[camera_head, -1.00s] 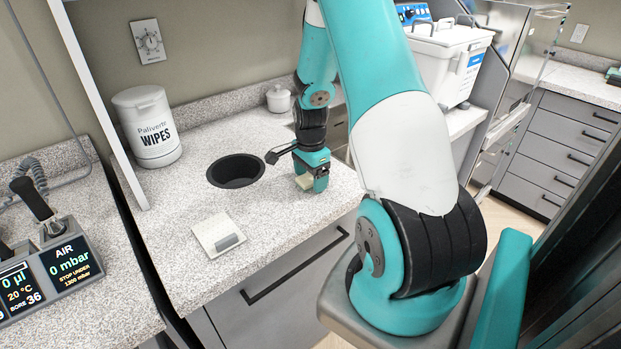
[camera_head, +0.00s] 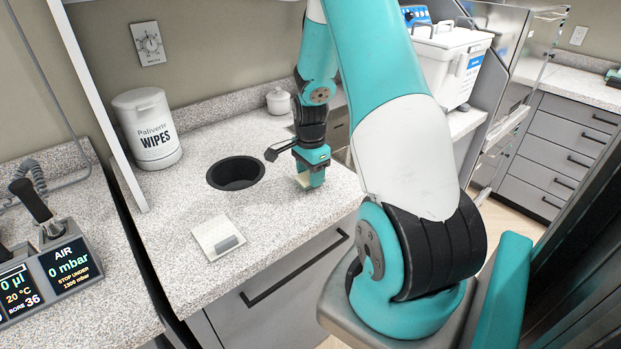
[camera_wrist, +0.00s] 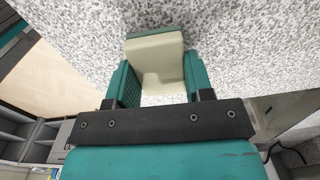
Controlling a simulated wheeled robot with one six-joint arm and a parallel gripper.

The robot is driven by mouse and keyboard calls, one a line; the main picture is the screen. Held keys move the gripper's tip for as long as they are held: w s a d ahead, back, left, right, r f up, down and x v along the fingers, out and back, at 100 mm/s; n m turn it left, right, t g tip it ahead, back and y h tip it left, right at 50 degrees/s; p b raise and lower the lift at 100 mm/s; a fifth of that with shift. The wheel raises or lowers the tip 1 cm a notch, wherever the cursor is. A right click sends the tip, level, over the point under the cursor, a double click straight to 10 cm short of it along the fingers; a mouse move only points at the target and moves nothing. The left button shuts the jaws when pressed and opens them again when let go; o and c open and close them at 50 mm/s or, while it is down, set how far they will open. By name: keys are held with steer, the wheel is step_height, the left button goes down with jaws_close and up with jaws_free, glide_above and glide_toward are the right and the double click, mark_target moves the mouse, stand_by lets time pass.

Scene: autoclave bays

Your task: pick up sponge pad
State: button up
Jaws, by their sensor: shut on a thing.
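The sponge pad (camera_wrist: 160,58) is a cream block with a dark green layer along its far side. In the wrist view it sits between the two teal fingers of my gripper (camera_wrist: 160,78), which is shut on it. In the head view my gripper (camera_head: 310,181) points down over the speckled counter near its front right edge. Only a small pale corner of the sponge pad (camera_head: 302,180) shows there beside the fingers. I cannot tell how much gap there is between the pad and the counter.
A round black sink opening (camera_head: 236,172) lies left of my gripper. A flat white square plate (camera_head: 208,232) with a grey block (camera_head: 228,243) lies nearer the front. A wipes canister (camera_head: 150,130) and a small lidded white pot (camera_head: 278,101) stand at the back.

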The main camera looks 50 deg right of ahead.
step_height(320, 180, up, 19)
steer(key=b, duration=0.1)
steer(key=shift+f+b, duration=0.15)
steer(key=shift+b, duration=0.15)
